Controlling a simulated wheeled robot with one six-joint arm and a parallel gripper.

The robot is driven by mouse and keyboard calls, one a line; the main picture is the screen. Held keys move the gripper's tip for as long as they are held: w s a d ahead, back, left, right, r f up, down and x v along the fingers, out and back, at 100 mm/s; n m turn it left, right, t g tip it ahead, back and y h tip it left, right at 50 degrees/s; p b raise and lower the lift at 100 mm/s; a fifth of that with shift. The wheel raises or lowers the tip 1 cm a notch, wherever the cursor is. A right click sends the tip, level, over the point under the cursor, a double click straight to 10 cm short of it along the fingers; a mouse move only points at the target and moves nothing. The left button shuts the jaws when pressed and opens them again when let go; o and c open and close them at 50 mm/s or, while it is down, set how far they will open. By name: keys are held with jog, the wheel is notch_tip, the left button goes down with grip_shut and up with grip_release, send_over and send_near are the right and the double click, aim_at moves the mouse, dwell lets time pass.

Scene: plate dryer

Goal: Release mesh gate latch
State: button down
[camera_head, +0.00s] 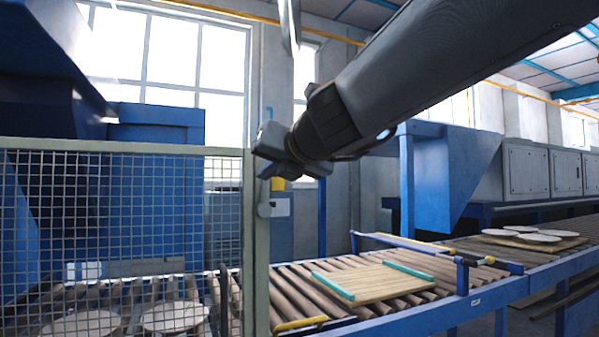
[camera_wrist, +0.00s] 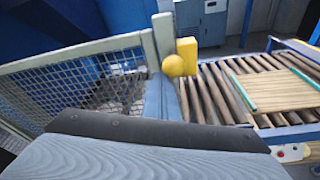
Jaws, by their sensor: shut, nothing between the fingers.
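The mesh gate (camera_head: 110,225) stands upright at the left of the head view, its grey-green frame ending at an upright post (camera_head: 256,285). It also fills the left of the wrist view (camera_wrist: 95,80). At the post's top in the wrist view are a yellow ball knob (camera_wrist: 173,66) and a yellow block (camera_wrist: 187,50), probably the latch. The block shows small in the head view (camera_head: 278,184). My gripper (camera_head: 268,145) is near the post's top. In the wrist view, its shut, empty fingers (camera_wrist: 160,100) appear just below the knob; I cannot tell whether they touch.
A roller conveyor (camera_head: 300,290) runs right of the post, carrying a wooden board (camera_head: 385,285) with teal strips. Round plates (camera_head: 175,316) lie behind the mesh. Blue machine housings (camera_head: 440,180) stand behind.

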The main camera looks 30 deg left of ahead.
jog(key=shift+w+d+r, duration=0.15)
jog(key=shift+r, duration=0.4)
jog(key=s+a+f, duration=0.3)
jog(key=w+d+f+v, duration=0.1)
jog(key=v, duration=0.9)
jog(key=shift+f, duration=0.15)
